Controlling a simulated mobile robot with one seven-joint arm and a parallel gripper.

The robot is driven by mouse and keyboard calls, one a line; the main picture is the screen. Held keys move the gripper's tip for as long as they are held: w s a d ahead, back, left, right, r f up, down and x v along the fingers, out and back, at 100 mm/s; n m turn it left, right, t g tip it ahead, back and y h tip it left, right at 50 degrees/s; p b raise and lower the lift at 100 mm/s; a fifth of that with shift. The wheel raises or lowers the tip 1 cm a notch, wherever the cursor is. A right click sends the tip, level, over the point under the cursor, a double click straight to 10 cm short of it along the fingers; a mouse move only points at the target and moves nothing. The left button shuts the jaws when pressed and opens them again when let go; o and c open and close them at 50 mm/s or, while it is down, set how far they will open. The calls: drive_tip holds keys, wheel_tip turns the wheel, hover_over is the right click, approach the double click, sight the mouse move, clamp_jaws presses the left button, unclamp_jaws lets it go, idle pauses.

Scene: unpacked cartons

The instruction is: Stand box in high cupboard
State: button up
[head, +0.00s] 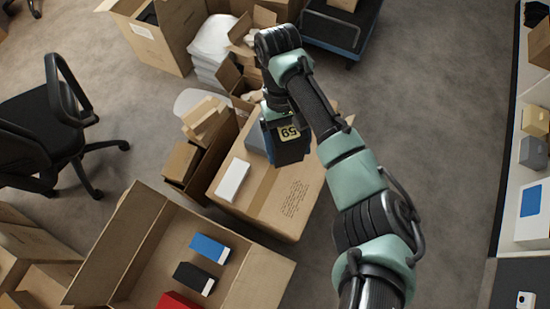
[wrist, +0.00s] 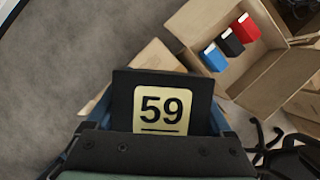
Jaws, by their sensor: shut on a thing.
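My gripper (head: 291,152) is low over a closed brown carton (head: 285,200), with its jaws mostly hidden behind its dark body marked 59. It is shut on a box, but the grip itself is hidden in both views. A grey box (head: 257,142) shows just left of the gripper; I cannot tell whether it is held or stands on the carton. A white box (head: 233,181) lies on the carton top.
An open carton (head: 250,270) holds blue (head: 209,248), black (head: 194,278) and red (head: 180,301) boxes. More cartons (head: 150,35) and a dark trolley (head: 340,28) are behind. An office chair (head: 45,130) is left. Clear floor lies between my arm and the cupboard.

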drive_tip(key=w+d+f+n+t+b, duration=0.1)
drive_tip(key=w+f+n+t+b, duration=0.2)
drive_tip(key=f+n+b, duration=0.6)
drive_tip(key=w+d+f+n+t+b, duration=0.1)
drive_tip(key=w+f+n+b, duration=0.5)
drive_tip(key=f+b, duration=1.3)
drive_tip(key=w+d+f+n+t+b, duration=0.2)
drive_tip(key=f+n+b, duration=1)
drive_tip(key=b, duration=2.2)
drive_tip(key=shift+w+d+f+n+t, duration=0.1)
drive_tip(key=shift+w+f+t, duration=0.3)
drive_tip(key=shift+w, duration=0.2)
drive_tip(key=shift+w+a+f+n+t, duration=0.1)
drive_tip(key=shift+w+f+t, duration=0.15)
drive_tip(key=shift+w+t, duration=0.3)
drive_tip(key=shift+w+d+f+n+t, duration=0.1)
drive_tip(key=shift+w+f+t, duration=0.25)
drive_tip(key=shift+w, duration=0.3)
drive_tip(key=shift+r, duration=0.1)
drive_tip(key=o, duration=1.4)
drive_tip(key=shift+c, duration=0.2)
